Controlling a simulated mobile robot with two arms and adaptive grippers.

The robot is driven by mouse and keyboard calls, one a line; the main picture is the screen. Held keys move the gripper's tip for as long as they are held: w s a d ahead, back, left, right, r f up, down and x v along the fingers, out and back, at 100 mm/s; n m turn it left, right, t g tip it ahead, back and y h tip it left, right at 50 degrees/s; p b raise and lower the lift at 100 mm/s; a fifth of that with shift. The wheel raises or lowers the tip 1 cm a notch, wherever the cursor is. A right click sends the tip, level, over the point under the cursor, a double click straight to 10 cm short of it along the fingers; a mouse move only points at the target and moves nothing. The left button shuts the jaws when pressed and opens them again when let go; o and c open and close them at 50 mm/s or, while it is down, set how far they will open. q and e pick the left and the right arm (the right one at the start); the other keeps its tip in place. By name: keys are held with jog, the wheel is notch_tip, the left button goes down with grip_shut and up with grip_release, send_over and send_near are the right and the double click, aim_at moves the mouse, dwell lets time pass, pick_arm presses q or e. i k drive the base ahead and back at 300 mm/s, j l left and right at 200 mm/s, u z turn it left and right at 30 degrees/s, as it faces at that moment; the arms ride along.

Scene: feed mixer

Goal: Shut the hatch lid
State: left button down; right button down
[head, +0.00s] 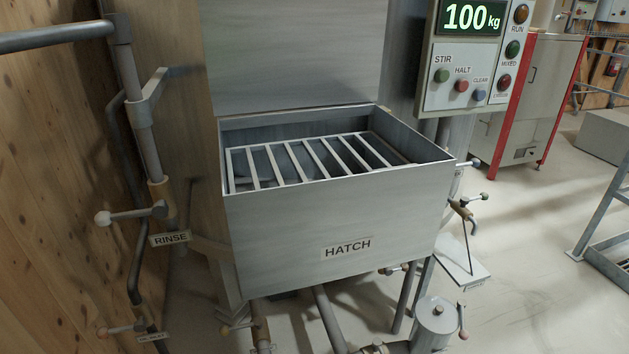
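The hatch (290,235) is a grey metal box in the middle of the head view, with a HATCH label on its front. Its lid (290,55) stands raised, upright behind the opening, and its top edge runs out of the picture. A grate of pale bars (318,158) lies across the open mouth, with a dark inside below. Neither of my grippers shows in the head view.
A control panel (468,58) reading 100 kg stands at the upper right. A pipe with a RINSE valve (140,213) runs along the left, near a wooden wall. Valves and a small canister (435,325) sit low at the right. Open floor (540,230) lies further right.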

aim_at(261, 55)
jog(key=i+j, duration=0.1)
jog(key=i, duration=0.35)
jog(key=i+j+z, duration=0.1)
jog(key=i, duration=0.35)
